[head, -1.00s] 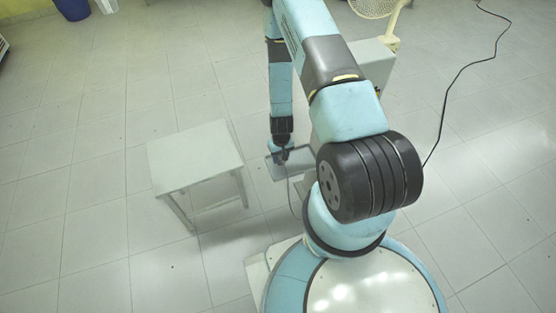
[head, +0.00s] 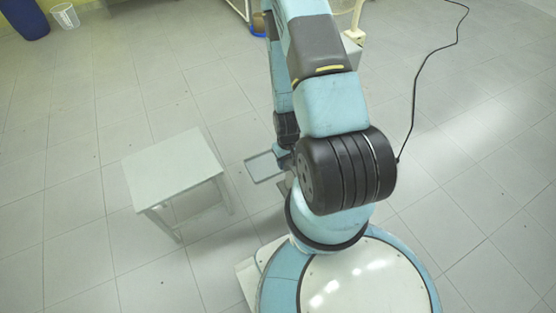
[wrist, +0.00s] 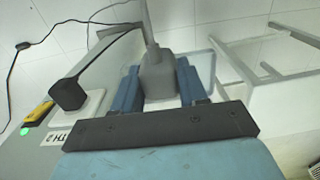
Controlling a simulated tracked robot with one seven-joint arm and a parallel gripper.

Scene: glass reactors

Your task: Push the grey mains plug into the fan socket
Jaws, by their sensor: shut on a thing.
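The grey mains plug (wrist: 157,78) is between the two blue fingers of my gripper (wrist: 160,84) in the wrist view, and the fingers are shut on it. Its grey cable runs up from it. To its left, a black plug (wrist: 68,94) sits in a white socket plate (wrist: 92,106) on a grey panel. I cannot make out the fan socket; it may be hidden behind the plug or gripper. In the head view my arm reaches down, and its joint largely hides the gripper and the plug.
A white stool (head: 172,165) stands left of my arm, also at the right in the wrist view (wrist: 275,85). A thin-rimmed tray (head: 249,168) is between stool and arm. A black cable (head: 413,95) lies at right. A yellow switch (wrist: 38,113) is beside the black plug.

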